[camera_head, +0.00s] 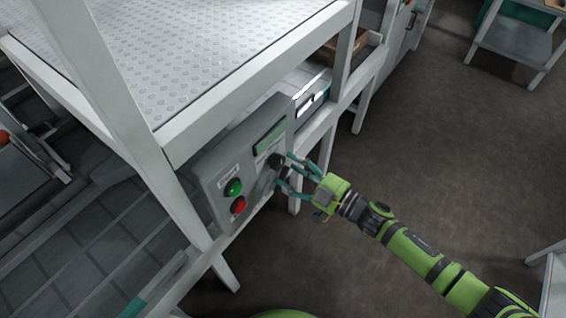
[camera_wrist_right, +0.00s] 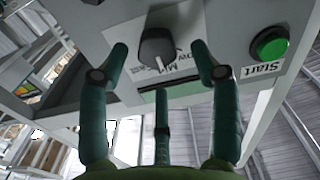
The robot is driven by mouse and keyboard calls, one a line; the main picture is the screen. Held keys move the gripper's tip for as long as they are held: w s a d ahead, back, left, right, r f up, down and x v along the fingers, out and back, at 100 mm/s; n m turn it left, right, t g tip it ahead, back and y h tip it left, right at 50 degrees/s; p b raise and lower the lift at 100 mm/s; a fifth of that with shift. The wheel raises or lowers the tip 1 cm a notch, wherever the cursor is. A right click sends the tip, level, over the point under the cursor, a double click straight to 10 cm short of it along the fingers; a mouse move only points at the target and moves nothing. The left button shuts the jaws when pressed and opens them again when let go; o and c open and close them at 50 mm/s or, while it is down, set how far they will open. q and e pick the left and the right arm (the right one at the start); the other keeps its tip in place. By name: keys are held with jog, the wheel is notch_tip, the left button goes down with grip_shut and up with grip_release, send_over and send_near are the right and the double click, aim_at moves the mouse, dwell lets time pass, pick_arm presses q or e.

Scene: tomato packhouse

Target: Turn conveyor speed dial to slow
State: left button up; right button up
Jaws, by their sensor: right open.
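The speed dial is a black knob (camera_head: 276,160) on a grey control panel (camera_head: 212,172) below the white platform. The left gripper is not in view.
A green Start button (camera_head: 233,187) and a red button (camera_head: 238,205) sit on the panel left of the knob. A dark green display strip (camera_head: 270,137) is above it. White frame legs stand around the panel. Open floor (camera_head: 440,140) lies to the right.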

aim_at(281, 163)
jog(key=shift+x, duration=1.6)
jog(key=c, duration=1.1)
jog(key=shift+c, duration=0.2)
jog(key=shift+r, duration=0.1)
